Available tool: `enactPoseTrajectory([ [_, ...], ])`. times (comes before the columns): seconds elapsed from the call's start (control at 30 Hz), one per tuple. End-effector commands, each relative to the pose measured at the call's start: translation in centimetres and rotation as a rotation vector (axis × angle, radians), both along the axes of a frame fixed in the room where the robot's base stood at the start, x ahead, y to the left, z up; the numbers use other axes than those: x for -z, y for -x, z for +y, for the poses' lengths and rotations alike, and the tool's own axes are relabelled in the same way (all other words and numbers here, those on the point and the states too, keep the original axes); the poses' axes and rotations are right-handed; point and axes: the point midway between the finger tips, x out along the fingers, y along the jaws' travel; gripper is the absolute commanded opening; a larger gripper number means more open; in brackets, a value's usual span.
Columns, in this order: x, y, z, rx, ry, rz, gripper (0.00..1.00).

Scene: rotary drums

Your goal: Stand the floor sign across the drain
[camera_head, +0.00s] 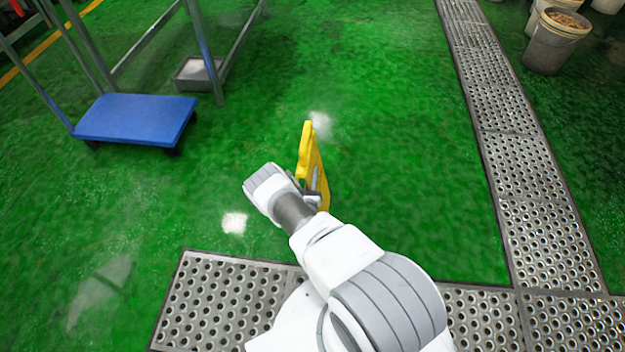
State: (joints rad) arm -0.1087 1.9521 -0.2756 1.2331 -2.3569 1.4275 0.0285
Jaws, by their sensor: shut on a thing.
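The yellow floor sign (307,152) is in the middle of the head view, seen nearly edge-on above the green floor. My gripper (314,196) is shut on the floor sign, near its lower part. My arm hides part of the sign, and I cannot tell whether its bottom touches the floor. The drain (505,130) is a perforated metal grating running down the right side. Another grated stretch (215,300) crosses the bottom of the view and meets it at the lower right. The sign is over the green floor, left of the long grating.
A blue platform cart (137,119) stands at the left near a metal frame (205,50). A shallow grey tray (196,74) lies under the frame. Buckets (550,45) stand right of the long grating.

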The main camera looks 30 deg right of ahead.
Motion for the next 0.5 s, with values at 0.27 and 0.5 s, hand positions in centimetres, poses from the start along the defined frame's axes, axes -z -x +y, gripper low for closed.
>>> enactPoseTrajectory([
  [0.27, 1.44, -0.16, 0.0, -0.001, 0.002, -0.006, 0.0],
  [0.5, 1.82, -0.08, 0.0, -0.001, 0.002, -0.005, 0.0],
])
